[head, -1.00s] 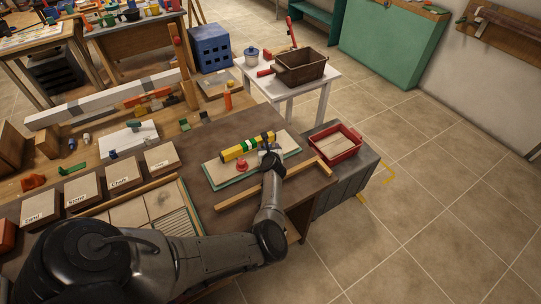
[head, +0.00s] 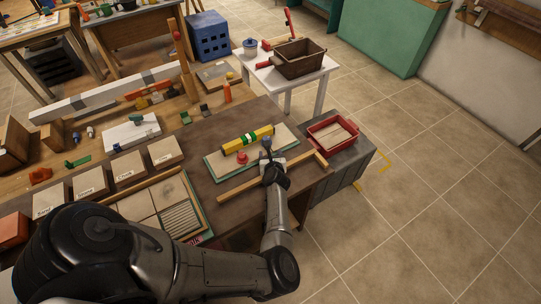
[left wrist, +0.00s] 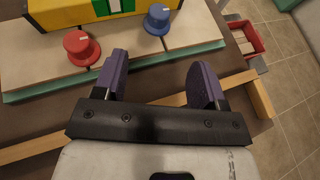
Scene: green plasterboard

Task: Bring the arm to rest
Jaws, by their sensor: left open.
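My left gripper (head: 272,162) is open and empty, just in front of the green-edged board (head: 222,174) on the dark bench. In the left wrist view its two purple fingers (left wrist: 162,70) are spread apart with nothing between them. A blue knob (left wrist: 157,20) stands on the board beyond the fingers, apart from them. A red knob (left wrist: 80,47) stands to its left. A yellow bar with green and white bands (head: 247,139) lies behind the knobs. My right gripper is not in view.
A wooden strip (head: 240,187) lies along the bench front, below the gripper. A red tray (head: 333,133) sits on a grey cabinet to the right. Labelled wooden blocks (head: 128,169) stand at left. A white table (head: 318,77) holds a brown bin (head: 299,60). Floor at right is clear.

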